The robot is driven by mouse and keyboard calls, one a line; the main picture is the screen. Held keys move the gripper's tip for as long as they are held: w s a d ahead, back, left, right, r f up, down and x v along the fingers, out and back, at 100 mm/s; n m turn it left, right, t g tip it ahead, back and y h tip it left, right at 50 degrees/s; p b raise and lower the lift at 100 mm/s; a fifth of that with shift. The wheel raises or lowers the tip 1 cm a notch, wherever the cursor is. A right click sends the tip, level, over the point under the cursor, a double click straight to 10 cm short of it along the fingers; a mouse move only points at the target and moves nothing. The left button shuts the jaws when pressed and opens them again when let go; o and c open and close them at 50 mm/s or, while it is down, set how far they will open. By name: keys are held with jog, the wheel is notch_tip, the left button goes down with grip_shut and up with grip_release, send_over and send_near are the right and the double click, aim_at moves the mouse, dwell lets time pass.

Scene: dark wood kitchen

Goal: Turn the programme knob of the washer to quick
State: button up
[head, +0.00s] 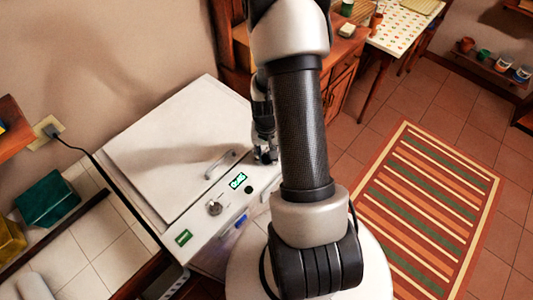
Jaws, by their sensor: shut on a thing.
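The white washer (165,150) stands against the wall at the left, with its control panel along the near edge. My gripper (265,157) is at the panel's right end, pointing down and partly behind my arm. Its jaws are shut on what appears to be the programme knob, which the fingers hide, so its setting cannot be read. A lit green display (238,180) is left of the gripper. A small dark round button (249,189) is beside it.
The washer lid has a raised handle (220,163) close to the gripper. A green label (183,237) is at the panel's left end. A wooden cabinet (345,62) stands behind my arm. A striped rug (430,205) lies on open tiled floor at right.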

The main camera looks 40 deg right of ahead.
aim_at(266, 156)
dwell(0.3)
jog(key=o, duration=1.1)
notch_tip(266, 156, up, 12)
dwell(0.3)
